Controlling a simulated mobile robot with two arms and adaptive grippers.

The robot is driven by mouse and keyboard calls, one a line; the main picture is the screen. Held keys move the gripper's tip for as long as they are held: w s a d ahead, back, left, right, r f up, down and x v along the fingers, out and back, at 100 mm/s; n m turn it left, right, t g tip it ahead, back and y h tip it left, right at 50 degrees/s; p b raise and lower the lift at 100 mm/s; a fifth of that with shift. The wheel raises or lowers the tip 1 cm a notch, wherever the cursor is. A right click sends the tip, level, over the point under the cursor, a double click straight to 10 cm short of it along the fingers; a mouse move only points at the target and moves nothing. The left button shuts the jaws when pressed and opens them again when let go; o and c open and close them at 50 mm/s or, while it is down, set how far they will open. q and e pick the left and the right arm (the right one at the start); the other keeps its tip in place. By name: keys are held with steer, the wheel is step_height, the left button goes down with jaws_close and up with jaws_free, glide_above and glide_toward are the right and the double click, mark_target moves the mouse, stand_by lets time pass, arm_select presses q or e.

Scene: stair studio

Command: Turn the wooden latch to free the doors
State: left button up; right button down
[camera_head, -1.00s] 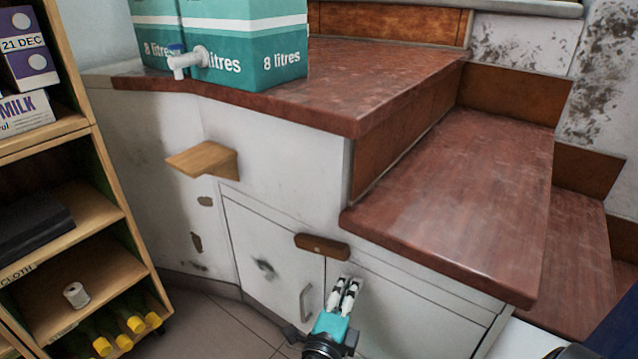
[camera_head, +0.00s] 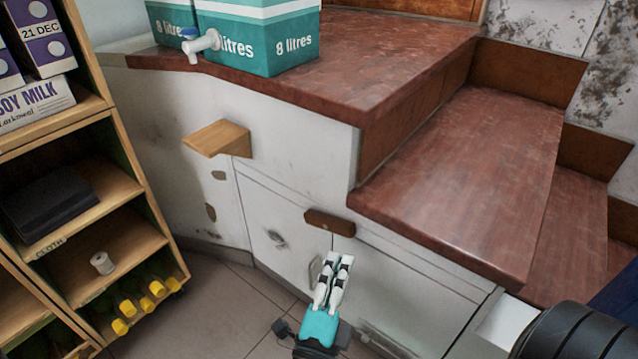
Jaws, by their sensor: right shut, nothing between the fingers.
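The wooden latch (camera_head: 330,222) is a small dark brown block lying across the top of the seam between two white cupboard doors. It lies nearly level, tilting slightly down to the right. The left door (camera_head: 272,232) has a metal handle, partly hidden by my gripper. The right door (camera_head: 400,285) lies under the stair tread. My right gripper (camera_head: 337,262), with white and black fingers on a teal body, points up at the latch from just below it. Its fingers are shut and empty. I cannot tell whether they touch the latch. My left gripper is not in view.
A wooden wedge-shaped block (camera_head: 218,139) juts from the white wall. Red-brown stair treads (camera_head: 470,180) overhang the doors. A teal 8-litre box (camera_head: 262,45) with a tap stands on top. A shelf unit (camera_head: 140,190) stands left; the tiled floor (camera_head: 215,300) between is clear.

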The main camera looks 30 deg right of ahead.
steer(key=a+r+n+t+y+p, duration=0.2)
steer(key=r+n+t, duration=0.3)
steer(key=r, duration=0.4)
steer(key=a+r+n+t+y+p, duration=0.1)
steer(key=r+n+t+y+p, duration=0.1)
steer(key=r+n+t, duration=0.3)
steer(key=shift+a+r, duration=0.35)
steer(key=shift+r, duration=2)
steer(key=shift+w, duration=0.1)
